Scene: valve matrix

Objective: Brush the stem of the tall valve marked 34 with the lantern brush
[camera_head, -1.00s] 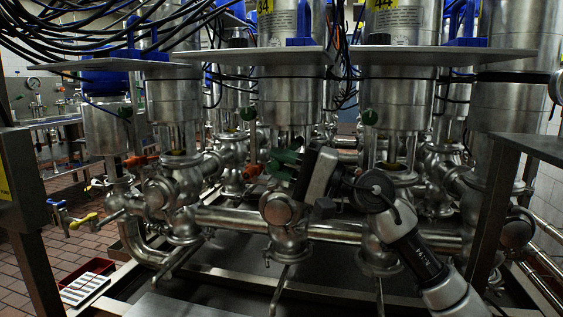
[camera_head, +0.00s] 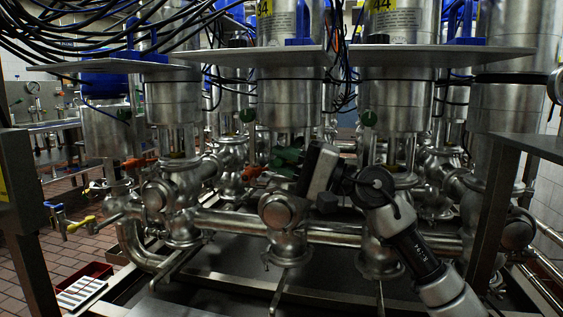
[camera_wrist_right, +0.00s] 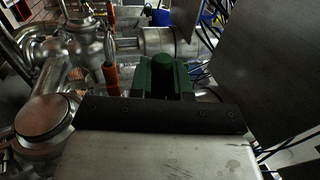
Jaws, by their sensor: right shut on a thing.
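My right gripper (camera_head: 285,158) reaches in from the lower right in the head view, its green fingers pointing left beside the open lower section of the middle front valve (camera_head: 288,88). The green fingers also show in the right wrist view (camera_wrist_right: 163,76). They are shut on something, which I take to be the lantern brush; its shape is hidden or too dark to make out. My left gripper is out of view.
Flat metal plates (camera_head: 420,55) jut out above the gripper. Pipes (camera_head: 335,232) run across below it. An orange part (camera_wrist_right: 111,78) is close beside the fingers. Black cables (camera_head: 75,35) hang at upper left. A red tray (camera_head: 97,269) lies at lower left.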

